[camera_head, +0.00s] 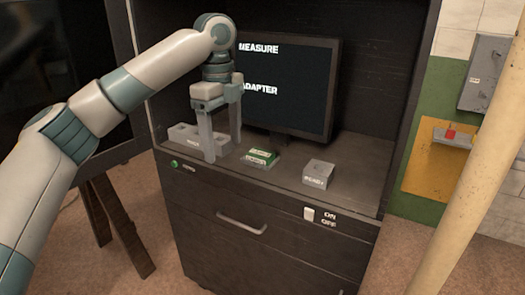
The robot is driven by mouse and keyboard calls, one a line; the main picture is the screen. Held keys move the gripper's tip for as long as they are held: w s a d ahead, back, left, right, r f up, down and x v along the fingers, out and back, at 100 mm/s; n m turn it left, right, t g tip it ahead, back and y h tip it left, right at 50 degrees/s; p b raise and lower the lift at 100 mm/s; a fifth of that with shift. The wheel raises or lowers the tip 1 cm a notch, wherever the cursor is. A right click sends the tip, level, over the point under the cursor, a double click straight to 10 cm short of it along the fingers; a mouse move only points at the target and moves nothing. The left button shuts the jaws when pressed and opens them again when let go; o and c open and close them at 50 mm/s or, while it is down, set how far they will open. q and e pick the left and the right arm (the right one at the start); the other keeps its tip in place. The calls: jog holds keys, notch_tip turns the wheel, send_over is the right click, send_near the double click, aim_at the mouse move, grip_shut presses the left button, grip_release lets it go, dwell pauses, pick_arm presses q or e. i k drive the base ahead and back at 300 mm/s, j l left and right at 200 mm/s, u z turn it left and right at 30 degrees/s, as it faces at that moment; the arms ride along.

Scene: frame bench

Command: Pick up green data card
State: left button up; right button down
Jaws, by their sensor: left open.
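The green data card (262,155) sits in a small holder on the cabinet's counter, below the monitor. Small lettering on it is too small to read surely. My left gripper (223,150) points down just left of the card, with its fingers apart and nothing seen between them. The nearer finger reaches down close to the counter, in front of a grey block. My right gripper is not in view.
A monitor (290,88) showing "MEASURE" and "ADAPTER" stands behind the card. A grey block (182,135) is at left and another grey block (318,174) at right. A white switch (309,213) is on the cabinet front. A pale pole (470,185) stands at right.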

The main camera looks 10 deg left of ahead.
aim_at(264, 156)
jog(key=i, duration=0.95)
